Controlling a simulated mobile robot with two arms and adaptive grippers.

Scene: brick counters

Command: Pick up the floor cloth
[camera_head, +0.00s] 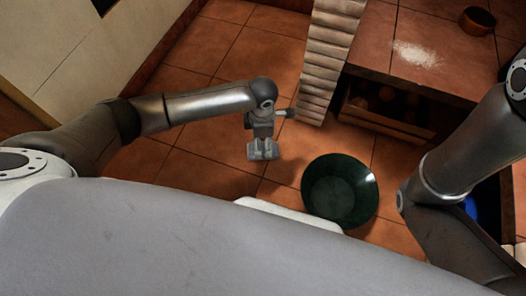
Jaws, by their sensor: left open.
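I cannot make out a floor cloth with certainty in the head view. My left gripper (263,155) points down over the tiled floor near the middle of the picture. It is open, and I see nothing between its fingers. A dark green round basin (340,190) stands on the floor to the right of the gripper, apart from it. My right arm comes down at the right edge, and its gripper is not in view. My own body hides the floor at the bottom of the picture.
A tiled counter (420,55) with a brick side stands at the upper right, with a brown bowl (478,20) on top. Below it is a dark open shelf (385,115). A blue object (471,207) shows partly behind my right arm. Tiled floor (200,165) is clear around my left arm.

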